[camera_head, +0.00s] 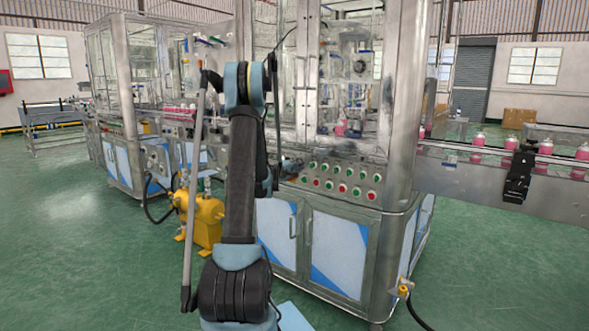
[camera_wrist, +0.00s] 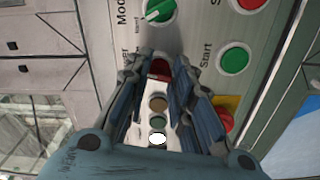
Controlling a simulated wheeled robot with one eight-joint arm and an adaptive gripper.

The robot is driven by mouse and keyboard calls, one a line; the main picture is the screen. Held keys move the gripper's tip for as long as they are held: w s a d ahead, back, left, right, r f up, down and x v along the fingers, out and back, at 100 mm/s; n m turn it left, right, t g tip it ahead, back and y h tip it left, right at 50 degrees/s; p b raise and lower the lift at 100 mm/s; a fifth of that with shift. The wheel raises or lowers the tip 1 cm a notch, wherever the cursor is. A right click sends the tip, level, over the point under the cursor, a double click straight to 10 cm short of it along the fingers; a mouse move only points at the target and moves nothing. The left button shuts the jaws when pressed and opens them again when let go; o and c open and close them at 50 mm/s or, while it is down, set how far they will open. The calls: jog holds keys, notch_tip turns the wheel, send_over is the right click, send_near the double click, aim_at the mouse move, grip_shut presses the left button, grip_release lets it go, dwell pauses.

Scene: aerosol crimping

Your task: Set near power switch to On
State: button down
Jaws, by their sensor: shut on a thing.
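In the wrist view the fingertips of my gripper (camera_wrist: 161,76) are at the control panel, closed around a dark red knob (camera_wrist: 160,66). A partly covered label ending in "er" stands beside this knob, which fits the power switch. The fingers cover most of it, so I cannot tell which way it is turned. In the head view the panel (camera_head: 340,184) with its rows of buttons is on the front of the near machine. My arm reaches to its left end and the fingertips are not clear there.
A green mode switch (camera_wrist: 159,10) and a green start button (camera_wrist: 234,59) sit close to my fingers. A red button on a yellow plate (camera_wrist: 228,112) is beside the right finger. A conveyor (camera_head: 480,180) with pink bottles runs right of the machine. Green floor lies open at left.

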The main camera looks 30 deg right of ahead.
jog(key=shift+s+d, duration=0.1)
jog(key=shift+d, duration=0.3)
jog(key=c, duration=1.4)
grip_release()
jog(key=shift+o, duration=0.2)
jog(key=shift+s+a, duration=0.1)
jog(key=shift+s, duration=0.05)
jog(key=v, duration=1.2)
jog(key=shift+w, duration=0.3)
jog(key=shift+f, duration=0.1)
